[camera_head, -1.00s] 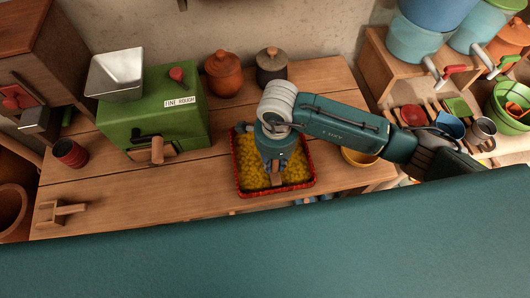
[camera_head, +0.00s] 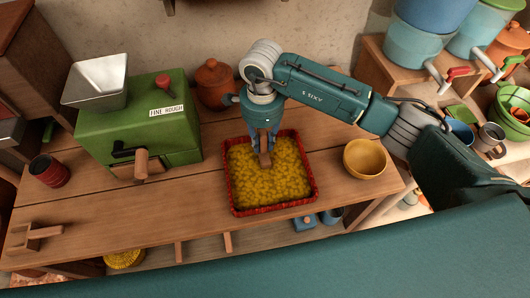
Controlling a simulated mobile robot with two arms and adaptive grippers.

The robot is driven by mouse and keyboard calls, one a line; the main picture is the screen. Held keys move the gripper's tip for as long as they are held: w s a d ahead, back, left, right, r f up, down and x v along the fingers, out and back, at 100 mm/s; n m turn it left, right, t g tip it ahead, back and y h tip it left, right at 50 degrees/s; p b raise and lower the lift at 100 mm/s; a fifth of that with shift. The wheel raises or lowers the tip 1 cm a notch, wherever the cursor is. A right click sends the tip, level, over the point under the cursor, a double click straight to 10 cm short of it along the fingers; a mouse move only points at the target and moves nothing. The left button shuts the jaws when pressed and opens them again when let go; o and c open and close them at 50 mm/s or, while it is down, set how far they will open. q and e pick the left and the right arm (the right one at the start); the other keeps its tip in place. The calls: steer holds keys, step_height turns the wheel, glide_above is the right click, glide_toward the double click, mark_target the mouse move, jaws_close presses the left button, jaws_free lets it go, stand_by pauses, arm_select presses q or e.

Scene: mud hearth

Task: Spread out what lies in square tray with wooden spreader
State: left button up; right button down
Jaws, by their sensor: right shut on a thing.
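The square tray (camera_head: 228,192) has a red rim and stands on the wooden table, filled with a yellow, lumpy layer (camera_head: 268,186) that covers its visible floor. My right gripper (camera_head: 265,142) points down over the back part of the tray, shut on the wooden spreader (camera_head: 265,159). The spreader's lower end is at the yellow layer; I cannot tell how deep it reaches. My arm and gripper hide part of the tray's back rim. My left gripper is not in view.
A green mill (camera_head: 150,125) with a metal hopper stands left of the tray, and a clay jar (camera_head: 214,84) behind it. A yellow bowl (camera_head: 364,158) stands to the right. A dark red cup (camera_head: 49,171) and a wooden piece (camera_head: 35,235) are at the left. Table front-left is mostly clear.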

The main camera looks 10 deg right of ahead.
steer(key=s+r+p, duration=0.5)
steer(key=r, duration=0.3)
steer(key=shift+s+d+r, duration=0.15)
steer(key=shift+s, duration=0.1)
stand_by(0.5)
